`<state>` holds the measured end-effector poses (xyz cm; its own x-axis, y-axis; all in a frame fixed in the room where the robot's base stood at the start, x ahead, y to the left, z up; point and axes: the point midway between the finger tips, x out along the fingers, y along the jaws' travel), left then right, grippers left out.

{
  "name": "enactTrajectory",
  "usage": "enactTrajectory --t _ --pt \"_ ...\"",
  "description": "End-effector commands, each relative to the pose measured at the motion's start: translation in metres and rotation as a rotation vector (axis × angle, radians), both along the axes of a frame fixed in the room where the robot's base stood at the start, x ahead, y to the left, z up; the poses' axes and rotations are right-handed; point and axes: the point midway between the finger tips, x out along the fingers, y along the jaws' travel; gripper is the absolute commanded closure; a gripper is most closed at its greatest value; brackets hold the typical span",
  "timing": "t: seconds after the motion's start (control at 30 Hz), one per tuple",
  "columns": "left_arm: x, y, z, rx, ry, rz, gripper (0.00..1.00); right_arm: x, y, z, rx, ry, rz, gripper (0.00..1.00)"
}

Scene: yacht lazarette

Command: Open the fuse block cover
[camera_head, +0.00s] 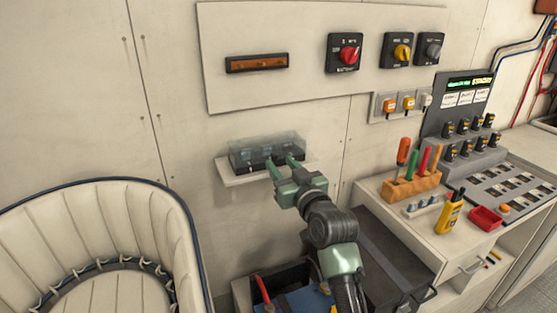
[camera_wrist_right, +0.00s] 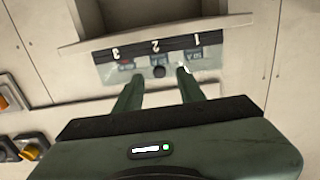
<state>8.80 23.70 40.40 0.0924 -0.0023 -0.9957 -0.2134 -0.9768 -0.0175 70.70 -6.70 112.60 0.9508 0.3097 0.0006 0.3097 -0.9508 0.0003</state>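The fuse block (camera_head: 240,158) sits on a small pale shelf (camera_head: 232,180) on the wall, under a clear, smoky cover (camera_head: 268,143) that appears closed. In the right wrist view the fuse block's front (camera_wrist_right: 108,70) appears upside down, with labels 1, 2 and 3 and a dark round knob (camera_wrist_right: 158,72) in the middle. My right gripper (camera_head: 281,163) is at the block's front, fingers spread; it also shows in the right wrist view (camera_wrist_right: 160,82), with the knob between the fingertips. I cannot tell whether the fingers touch the block. My left gripper is not in view.
A wall panel with red (camera_head: 348,54) and yellow (camera_head: 401,53) rotary switches is above. To the right, a cabinet holds an orange tool rack (camera_head: 411,187), a yellow meter (camera_head: 449,214) and a red tray (camera_head: 486,218). A cushioned seat (camera_head: 100,235) stands at left.

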Motion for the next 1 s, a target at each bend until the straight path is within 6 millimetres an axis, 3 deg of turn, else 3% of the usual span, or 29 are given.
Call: enactTrajectory --t 0.2,0.53,0.57,0.7,1.0 --pt "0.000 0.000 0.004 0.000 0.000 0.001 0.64 0.021 0.006 0.000 0.001 0.000 -0.001 0.61" --pt "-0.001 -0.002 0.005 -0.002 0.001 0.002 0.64 0.024 0.007 -0.001 0.001 0.001 -0.001 0.61" --pt "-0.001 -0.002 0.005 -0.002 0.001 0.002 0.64 0.024 0.007 -0.001 0.001 0.001 -0.001 0.64" --pt "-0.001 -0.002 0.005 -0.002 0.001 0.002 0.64 0.024 0.007 -0.001 0.001 0.001 -0.001 1.00" --pt "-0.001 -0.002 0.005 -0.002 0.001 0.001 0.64 0.024 0.007 -0.001 0.001 0.001 -0.001 1.00"
